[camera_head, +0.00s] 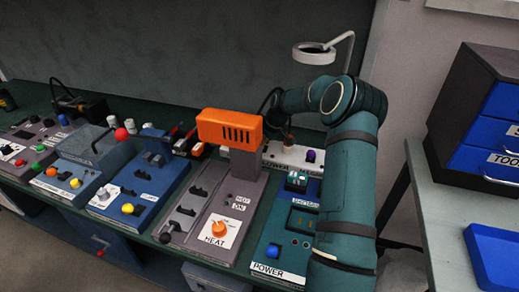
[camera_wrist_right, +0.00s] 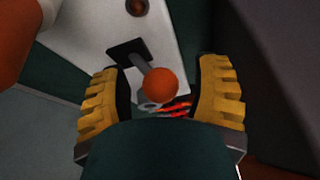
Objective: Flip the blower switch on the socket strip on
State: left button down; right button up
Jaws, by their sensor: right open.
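The socket strip (camera_head: 300,158) is a white bar at the back of the bench, partly hidden by the orange blower housing and my right arm. In the right wrist view the strip (camera_wrist_right: 165,38) carries a lever switch with an orange ball tip (camera_wrist_right: 160,86). The lever leans toward the lower right of that view. I cannot read a label there, nor tell whether it is on. My right gripper (camera_wrist_right: 162,92) is open, its yellow fingers on either side of the ball with gaps. In the head view its fingers are hidden. My left gripper is out of view.
The orange blower housing (camera_head: 230,127) stands on the grey heat panel (camera_head: 212,215), left of my right arm. A teal power box (camera_head: 272,235) lies in front of the strip. A ring lamp (camera_head: 314,53) stands behind. Red cables (camera_wrist_right: 175,107) lie below the ball.

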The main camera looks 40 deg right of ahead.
jog(key=shift+x, duration=0.75)
